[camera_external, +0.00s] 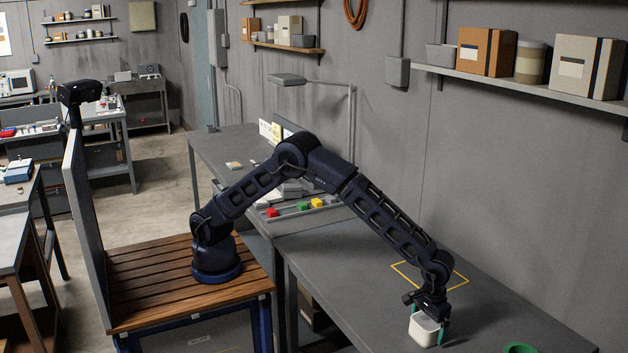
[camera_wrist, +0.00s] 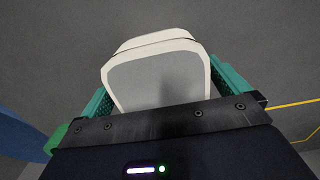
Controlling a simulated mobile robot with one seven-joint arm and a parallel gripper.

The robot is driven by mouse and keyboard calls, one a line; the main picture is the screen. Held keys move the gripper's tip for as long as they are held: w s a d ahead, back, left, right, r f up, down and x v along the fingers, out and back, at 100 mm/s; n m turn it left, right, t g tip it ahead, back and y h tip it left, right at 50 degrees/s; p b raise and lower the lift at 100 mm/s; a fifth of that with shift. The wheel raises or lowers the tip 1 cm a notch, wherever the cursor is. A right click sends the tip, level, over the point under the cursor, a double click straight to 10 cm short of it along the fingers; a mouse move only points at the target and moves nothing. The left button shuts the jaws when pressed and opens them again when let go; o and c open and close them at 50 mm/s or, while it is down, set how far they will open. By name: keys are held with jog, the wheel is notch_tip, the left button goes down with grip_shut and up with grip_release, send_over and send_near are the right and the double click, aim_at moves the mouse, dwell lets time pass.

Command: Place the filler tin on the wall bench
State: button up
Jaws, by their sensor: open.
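The filler tin, a small off-white box with rounded corners (camera_external: 424,329), is at the near part of the grey wall bench (camera_external: 350,262); I cannot tell whether it touches the bench top. My gripper (camera_external: 429,320) points down over it with its green fingers on either side. In the wrist view the tin (camera_wrist: 158,80) fills the space between the fingers, its pale grey face towards the camera. The jaws are open around it. A yellow square outline (camera_external: 403,276) is marked on the bench behind the gripper, partly hidden by my arm.
A green round object (camera_external: 520,348) is at the bottom edge, right of the tin. Red, green and yellow blocks (camera_external: 302,206) lie in a tray farther back. A wall shelf (camera_external: 480,76) with boxes hangs above.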

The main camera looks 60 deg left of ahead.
aim_at(429, 320)
notch_tip(429, 320, up, 12)
dwell(0.5)
jog(key=w+a+r, duration=0.3)
jog(key=a+r, duration=0.2)
jog(key=a, duration=0.5)
jog(key=w+a+r+t+h, duration=0.1)
jog(key=w+a+r, duration=0.1)
jog(key=a+r, duration=0.55)
jog(key=w+a+r, duration=0.3)
jog(key=a+r, duration=0.1)
jog(key=a, duration=0.8)
jog(key=s+a+r+t, duration=0.1)
jog(key=s+a+r, duration=0.2)
jog(key=a, duration=0.8)
jog(key=s+a+r, duration=0.2)
jog(key=a, duration=0.8)
jog(key=s+a+f+t, duration=0.1)
jog(key=s+a+f, duration=0.1)
jog(key=s+a, duration=0.9)
jog(key=s+a+f+t+y, duration=0.1)
jog(key=s+a+f, duration=0.2)
jog(key=s+a, duration=0.8)
jog(key=shift+s+f+t, duration=0.3)
jog(key=shift+s+f, duration=0.05)
jog(key=shift+s, duration=0.05)
